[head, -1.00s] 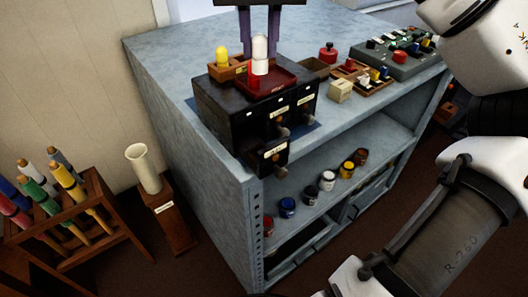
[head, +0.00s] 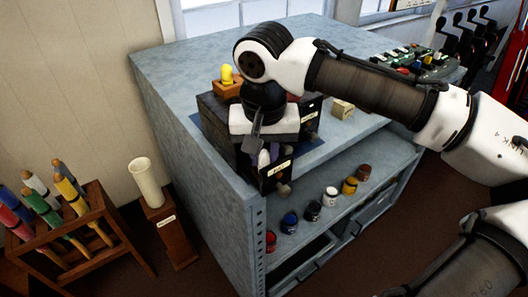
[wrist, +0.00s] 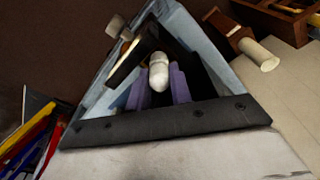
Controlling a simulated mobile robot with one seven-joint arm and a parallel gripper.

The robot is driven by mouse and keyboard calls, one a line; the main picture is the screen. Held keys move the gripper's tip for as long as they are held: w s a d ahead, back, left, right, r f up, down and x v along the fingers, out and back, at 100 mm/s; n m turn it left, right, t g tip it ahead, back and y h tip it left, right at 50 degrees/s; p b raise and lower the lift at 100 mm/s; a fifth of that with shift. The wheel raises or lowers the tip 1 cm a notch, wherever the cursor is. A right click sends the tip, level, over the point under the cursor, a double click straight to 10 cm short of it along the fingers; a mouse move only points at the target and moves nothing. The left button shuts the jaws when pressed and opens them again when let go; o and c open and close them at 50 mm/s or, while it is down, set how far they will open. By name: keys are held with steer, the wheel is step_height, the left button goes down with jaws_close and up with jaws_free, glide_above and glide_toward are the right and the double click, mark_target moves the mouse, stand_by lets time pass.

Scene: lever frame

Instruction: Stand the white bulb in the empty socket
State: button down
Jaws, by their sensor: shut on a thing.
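The white bulb (wrist: 158,72) is between the purple fingers of my gripper (wrist: 158,88) in the wrist view, with its rounded end showing. In the head view the bulb (head: 263,158) hangs below my gripper (head: 262,152), in front of the black drawer box (head: 222,125) and close to its pulled-out drawer (head: 277,176). I cannot tell whether it touches the drawer. A yellow bulb (head: 227,73) stands in a wooden holder (head: 229,89) on top of the box. My arm hides much of the box top, and I cannot make out the empty socket.
Several paint jars (head: 330,196) stand on the shelf below. A small pale block (head: 343,108) and a switch panel (head: 418,63) are on the blue-grey cabinet (head: 185,75). A white tube (head: 145,182) on a wooden stand and a rack of coloured handles (head: 88,225) are at left.

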steer(key=shift+f, duration=0.2)
steer(key=shift+f, duration=0.15)
steer(key=c, duration=1.3)
jaws_free()
steer(key=shift+o, duration=0.2)
steer(key=shift+r, duration=0.2)
step_height(320, 180, up, 12)
steer(key=s, duration=0.1)
steer(key=shift+s, duration=0.25)
